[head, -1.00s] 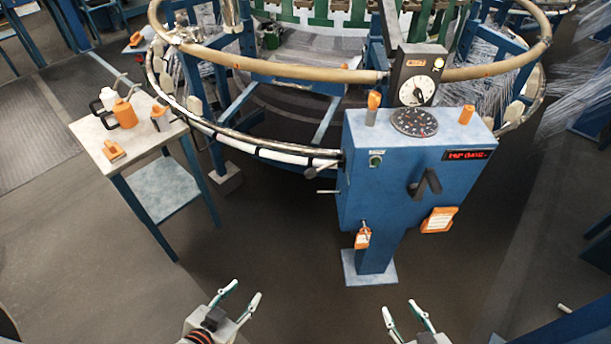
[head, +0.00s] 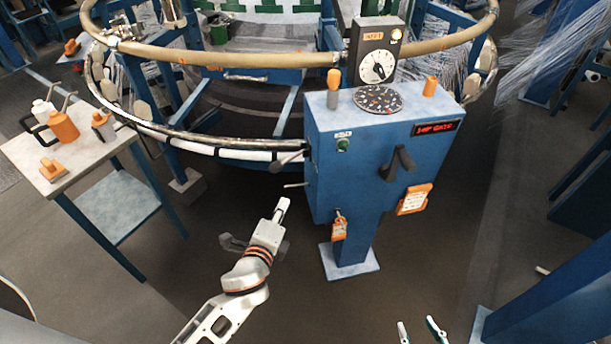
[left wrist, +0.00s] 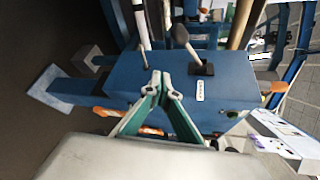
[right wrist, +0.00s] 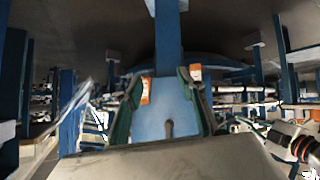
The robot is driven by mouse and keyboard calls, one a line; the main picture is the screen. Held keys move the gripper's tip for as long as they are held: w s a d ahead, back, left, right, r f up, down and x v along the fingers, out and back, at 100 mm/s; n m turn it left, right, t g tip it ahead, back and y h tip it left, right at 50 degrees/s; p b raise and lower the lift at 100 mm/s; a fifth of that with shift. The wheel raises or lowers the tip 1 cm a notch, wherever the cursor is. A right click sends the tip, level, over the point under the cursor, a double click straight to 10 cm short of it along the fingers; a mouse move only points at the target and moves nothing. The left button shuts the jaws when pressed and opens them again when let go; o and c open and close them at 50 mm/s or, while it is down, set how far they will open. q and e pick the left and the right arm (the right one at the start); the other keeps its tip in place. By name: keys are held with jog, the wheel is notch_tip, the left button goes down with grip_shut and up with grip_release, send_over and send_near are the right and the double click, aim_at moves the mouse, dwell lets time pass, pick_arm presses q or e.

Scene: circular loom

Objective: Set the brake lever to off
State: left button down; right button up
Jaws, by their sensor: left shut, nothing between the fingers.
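The blue control box (head: 350,165) stands right of centre in the head view. From its left side sticks a lever with a dark grey knob (head: 277,166); I take it as the brake lever. In the left wrist view this lever (left wrist: 183,42) rises from a black base beside a small label plate (left wrist: 200,91), whose text I cannot read. My left gripper (head: 282,206) is shut and empty, below and apart from the lever; its fingertips (left wrist: 158,76) meet. My right gripper (head: 420,329) is open and empty at the lower edge, far from the lever.
A thin rod (head: 295,185) sticks out just below the lever. The front carries a black handle (head: 397,164) and orange tags (head: 414,199). The loom's ring (head: 220,148) runs behind the lever. A side table (head: 58,174) with bottles stands left. Floor between is clear.

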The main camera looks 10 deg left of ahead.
aim_at(285, 161)
pick_arm(q)
jog(key=shift+w+d+r+m+t, duration=0.15)
jog(key=shift+w+d+r+m, duration=0.15)
jog(key=shift+w+m, duration=0.15)
jog(key=shift+w+d+r+m+t, duration=0.15)
jog(key=shift+w+d+r+m, duration=0.15)
jog(key=shift+w+m, duration=0.1)
pick_arm(e)
jog(key=shift+w+d+r, duration=0.15)
jog(key=shift+d+r, duration=0.05)
pick_arm(q)
jog(key=b+x, duration=0.2)
jog(key=x, duration=0.8)
jog(key=shift+m, duration=0.25)
jog(key=shift+s+a+r+p, duration=0.15)
jog(key=shift+a+r+p, duration=0.25)
jog(key=shift+a+p, duration=0.25)
jog(key=shift+s+a+r+p, duration=0.2)
jog(key=shift+a+r+p, duration=0.2)
jog(key=shift+a+p, duration=0.3)
jog(key=shift+s+a+r+p, duration=0.15)
jog(key=shift+a+r+p, duration=0.25)
jog(key=shift+a+p, duration=0.25)
pick_arm(e)
jog(key=shift+s+a+r, duration=0.4)
jog(key=shift+s+r, duration=0.1)
jog(key=shift+s, duration=0.05)
